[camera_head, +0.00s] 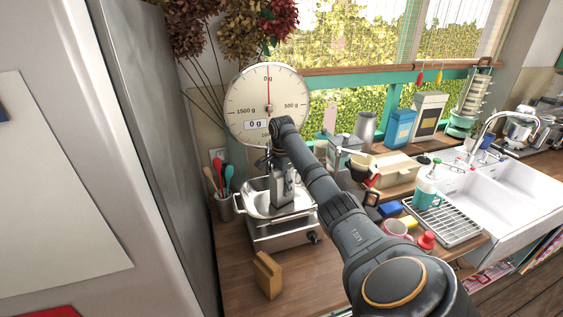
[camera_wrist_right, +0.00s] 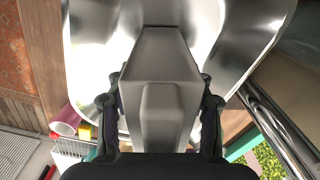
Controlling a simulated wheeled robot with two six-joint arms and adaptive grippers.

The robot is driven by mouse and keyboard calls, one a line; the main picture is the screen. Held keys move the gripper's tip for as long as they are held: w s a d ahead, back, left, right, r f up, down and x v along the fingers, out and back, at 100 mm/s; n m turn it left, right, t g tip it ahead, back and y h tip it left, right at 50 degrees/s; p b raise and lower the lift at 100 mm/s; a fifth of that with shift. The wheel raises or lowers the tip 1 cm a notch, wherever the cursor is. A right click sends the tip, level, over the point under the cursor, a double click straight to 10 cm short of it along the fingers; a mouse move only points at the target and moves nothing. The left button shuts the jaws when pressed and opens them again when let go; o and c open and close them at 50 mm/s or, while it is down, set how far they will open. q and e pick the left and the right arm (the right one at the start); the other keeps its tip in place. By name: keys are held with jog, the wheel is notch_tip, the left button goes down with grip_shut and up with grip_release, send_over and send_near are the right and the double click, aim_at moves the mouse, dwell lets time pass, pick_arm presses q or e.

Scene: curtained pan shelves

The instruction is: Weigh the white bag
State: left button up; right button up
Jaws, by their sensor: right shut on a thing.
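The scale (camera_head: 267,100) stands on the wooden counter at the left. Its round dial faces me, its needle points straight up and its display reads 0 g. Its shiny metal pan (camera_head: 254,203) is below the dial. My right gripper (camera_head: 283,188) is over the pan. In the right wrist view, its fingers are shut on both sides of a plain, tapered block that looks like the white bag (camera_wrist_right: 160,62), grey in the shade. The pan (camera_wrist_right: 235,45) shows behind it. My gripper mostly hides the bag in the head view. My left gripper is out of view.
A brown packet (camera_head: 268,275) stands on the counter in front of the scale. A utensil pot (camera_head: 226,206) is left of the scale. A dish rack (camera_head: 446,222), a pink mug (camera_head: 396,229) and the sink (camera_head: 490,190) are to the right. A refrigerator (camera_head: 150,120) bounds the left side.

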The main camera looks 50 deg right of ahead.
jog(key=shift+f, duration=0.3)
jog(key=o, duration=1.4)
